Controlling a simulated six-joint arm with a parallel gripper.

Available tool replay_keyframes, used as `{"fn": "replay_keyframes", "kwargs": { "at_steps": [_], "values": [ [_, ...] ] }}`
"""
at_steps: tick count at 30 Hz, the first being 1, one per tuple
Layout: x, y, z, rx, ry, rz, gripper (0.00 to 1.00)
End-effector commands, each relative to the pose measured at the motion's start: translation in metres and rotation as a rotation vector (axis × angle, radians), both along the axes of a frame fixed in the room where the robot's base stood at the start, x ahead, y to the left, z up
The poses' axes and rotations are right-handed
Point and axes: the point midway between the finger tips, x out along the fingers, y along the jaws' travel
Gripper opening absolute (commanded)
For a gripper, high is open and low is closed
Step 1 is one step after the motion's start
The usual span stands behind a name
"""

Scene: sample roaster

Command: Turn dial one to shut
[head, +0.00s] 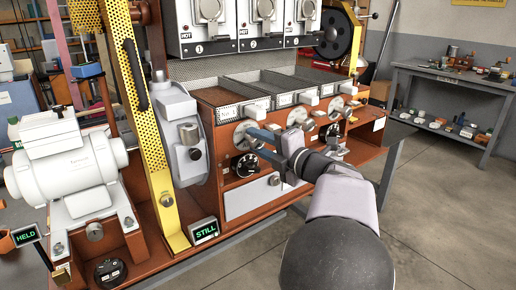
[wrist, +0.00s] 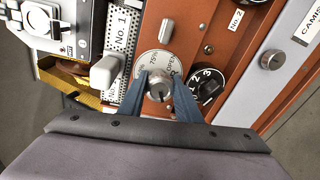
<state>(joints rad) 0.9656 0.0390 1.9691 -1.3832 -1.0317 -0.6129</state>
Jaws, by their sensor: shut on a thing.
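Dial one has a round pale plate (wrist: 153,61) on the orange panel, beside a label reading No. 1. The marks 75% and OPEN show on it; the rest is hidden by my gripper. Its grey knob (wrist: 160,86) sits between the two blue fingers of my gripper (wrist: 161,95), which are shut on it. In the head view, my gripper (head: 256,134) reaches from the right to the leftmost dial plate (head: 241,134) on the front panel. Which mark the knob points at I cannot tell.
A black numbered dial (wrist: 208,84) is close by the right finger. A white block handle (wrist: 104,72) sits to the left. More dials (head: 334,106) line the panel to the right. Small displays read STILL (head: 205,231) and HELD (head: 25,235). Open floor lies at the right.

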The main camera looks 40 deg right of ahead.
Motion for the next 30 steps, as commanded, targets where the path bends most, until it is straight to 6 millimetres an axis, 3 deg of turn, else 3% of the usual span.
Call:
{"fn": "replay_keyframes", "kwargs": {
  "at_steps": [15, 16, 18, 30],
  "values": [
    [0.0002, 0.0001, 0.0014, -0.027, -0.001, 0.001, 0.08],
    [0.0002, 0.0001, 0.0015, -0.027, -0.001, 0.001, 0.33],
    [0.0002, 0.0001, 0.0015, -0.027, -0.001, 0.001, 0.49],
    [-0.0042, -0.0005, 0.0013, -0.024, -0.001, 0.000, 0.49]
  ]
}}
